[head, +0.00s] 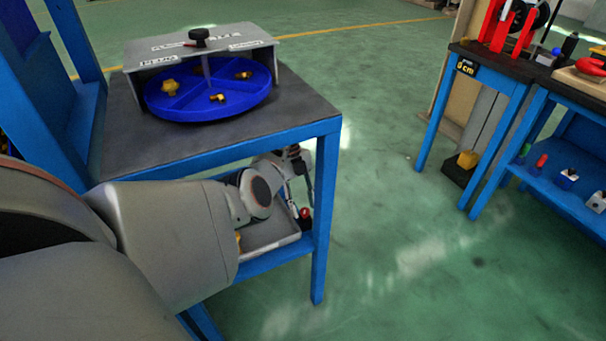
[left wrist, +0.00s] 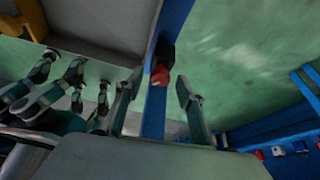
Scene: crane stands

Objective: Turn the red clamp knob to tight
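The red clamp knob (head: 305,212) is small and round, beside the front leg of the near table, at the height of the lower shelf. In the left wrist view the red knob (left wrist: 160,75) sits against a dark block on a blue bar. My left gripper (head: 297,185) reaches down below the tabletop, just above the knob. In the left wrist view its two fingers (left wrist: 158,88) are spread apart, with the knob showing between their tips and nothing held. Whether a finger touches the knob I cannot tell. My right gripper is not in view.
The near table (head: 290,108) carries a blue round tray (head: 208,108) with brass fittings under a grey labelled cover (head: 150,52). A grey bin (head: 270,238) is on its lower shelf, close to my arm. Blue workbenches (head: 500,85) stand at right. Green floor between is clear.

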